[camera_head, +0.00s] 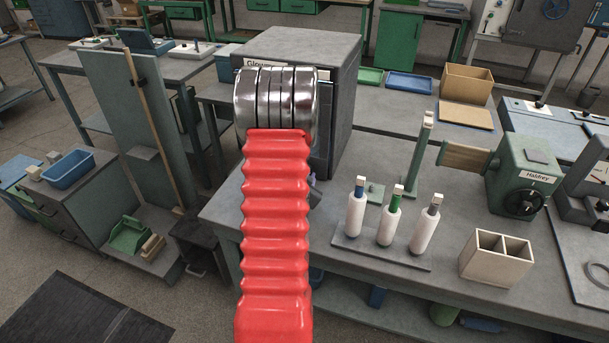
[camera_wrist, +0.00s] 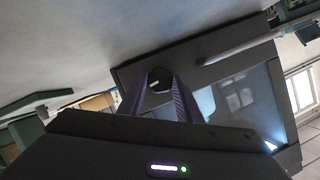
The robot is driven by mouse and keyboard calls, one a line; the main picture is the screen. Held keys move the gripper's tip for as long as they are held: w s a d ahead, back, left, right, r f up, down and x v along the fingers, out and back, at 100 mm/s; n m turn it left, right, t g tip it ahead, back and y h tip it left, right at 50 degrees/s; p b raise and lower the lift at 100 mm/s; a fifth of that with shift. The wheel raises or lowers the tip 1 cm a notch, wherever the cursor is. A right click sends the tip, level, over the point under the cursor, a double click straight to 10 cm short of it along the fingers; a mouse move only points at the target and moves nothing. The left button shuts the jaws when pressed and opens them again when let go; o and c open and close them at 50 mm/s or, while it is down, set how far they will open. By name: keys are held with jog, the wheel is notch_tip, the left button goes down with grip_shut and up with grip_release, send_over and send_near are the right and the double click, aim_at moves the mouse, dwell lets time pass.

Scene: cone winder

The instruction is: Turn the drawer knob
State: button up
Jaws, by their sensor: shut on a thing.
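A dark grey cabinet (camera_head: 310,45) with a label partly reading "Glove" stands on the workbench in the head view. My red arm and its metal wrist cover much of its front. In the wrist view its dark frame (camera_wrist: 200,55) and a glossy bluish panel (camera_wrist: 245,100) appear tilted. My gripper (camera_wrist: 160,76) has two purple fingers converging at this front. They are shut on a dark round knob (camera_wrist: 158,86) with a small pale mark. In the head view my arm hides the knob and most of the gripper.
The bench (camera_head: 360,250) holds a rack of white cones (camera_head: 389,220), a divided wooden box (camera_head: 495,258) and a green winder (camera_head: 525,175) marked "Haldrey", right of my arm. A grey panel (camera_head: 115,125) with a wooden pole stands left. Dark matting (camera_head: 70,315) lies on the floor.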

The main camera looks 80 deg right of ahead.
jog(key=shift+f+m+t, duration=0.15)
jog(key=shift+m+t, duration=0.15)
dwell(0.4)
jog(key=o, duration=1)
jog(key=shift+o, duration=0.2)
jog(key=shift+a, duration=0.1)
